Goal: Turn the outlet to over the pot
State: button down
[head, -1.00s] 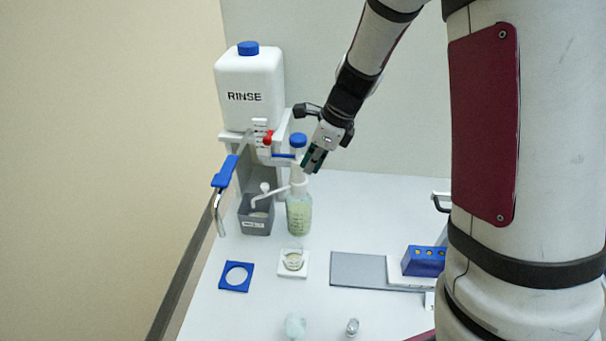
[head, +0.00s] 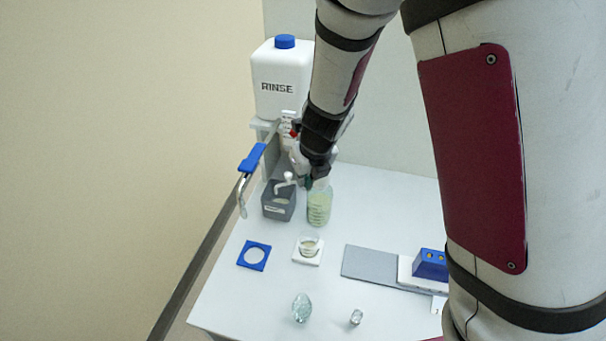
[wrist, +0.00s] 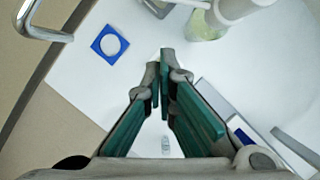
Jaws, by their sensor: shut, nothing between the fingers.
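The outlet, a thin white spout (head: 285,180), comes from the top of a bottle of pale green liquid (head: 319,208) and points left, over a grey box (head: 278,204). In the wrist view the bottle (wrist: 205,27) is at the top edge, with part of a white fitting above it. A small clear pot (head: 309,246) sits on a white square base in front of the bottle. My gripper (head: 309,183) is at the bottle's top and hides its cap and the spout's root; I cannot tell whether it touches. In the wrist view my gripper (wrist: 163,72) is shut and empty.
A white RINSE tank (head: 281,85) stands behind on a stand. A blue lever with a metal hook (head: 250,165) juts out at the left. Two glass pieces stand in front.

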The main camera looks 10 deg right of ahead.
jog(key=w+a+f+b, duration=0.1)
jog(key=w+a+f, duration=0.1)
jog(key=w+f, duration=0.4)
jog(key=shift+f+b, duration=0.3)
jog(key=shift+f, duration=0.2)
jog(key=shift+w, duration=0.1)
